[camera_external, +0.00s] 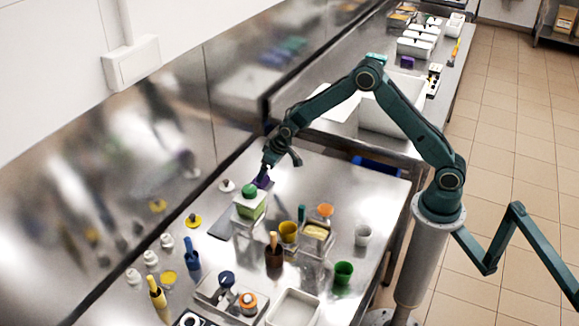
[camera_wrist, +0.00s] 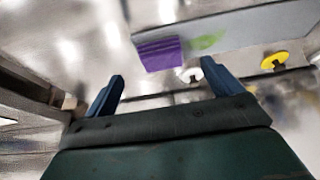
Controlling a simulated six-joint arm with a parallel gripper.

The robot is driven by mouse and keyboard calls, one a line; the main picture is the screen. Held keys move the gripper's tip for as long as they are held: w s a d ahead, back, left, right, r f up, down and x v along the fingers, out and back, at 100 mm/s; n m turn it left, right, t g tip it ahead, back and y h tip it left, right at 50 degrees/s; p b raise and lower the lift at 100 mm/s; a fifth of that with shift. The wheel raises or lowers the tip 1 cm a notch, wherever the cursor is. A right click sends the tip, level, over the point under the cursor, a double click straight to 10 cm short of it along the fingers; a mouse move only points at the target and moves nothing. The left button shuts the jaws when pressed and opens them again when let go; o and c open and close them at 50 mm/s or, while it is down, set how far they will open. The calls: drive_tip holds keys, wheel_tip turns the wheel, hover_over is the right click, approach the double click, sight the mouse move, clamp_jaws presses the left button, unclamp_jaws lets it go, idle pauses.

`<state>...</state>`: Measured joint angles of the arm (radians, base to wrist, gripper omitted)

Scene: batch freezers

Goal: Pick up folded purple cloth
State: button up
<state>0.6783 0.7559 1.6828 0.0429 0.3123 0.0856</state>
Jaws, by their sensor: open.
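The folded purple cloth (camera_wrist: 160,54) shows in the wrist view at the end of a long grey surface, ahead of my gripper (camera_wrist: 163,70). Its near side shows stacked fold lines. In the external view, a small purple patch, the cloth (camera_external: 263,182), is partly hidden by my gripper (camera_external: 281,168) and lies behind the green-lidded container (camera_external: 250,207). My gripper is open, and nothing shows between its fingers. It points down close to the cloth. I cannot tell whether a finger touches it.
A white knobbed piece (camera_external: 226,186) and a yellow one (camera_external: 193,221) stand left of the cloth. Bare steel lies right of my gripper. A wall (camera_external: 232,85) rises behind.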

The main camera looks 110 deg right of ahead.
sight(264, 180)
drive_tip(key=shift+w+d+f, duration=0.1)
drive_tip(key=shift+f, duration=0.25)
drive_tip(key=shift+f, duration=0.1)
drive_tip(key=shift+x, duration=2.5)
drive_tip(key=shift+c, duration=0.4)
drive_tip(key=c, duration=1)
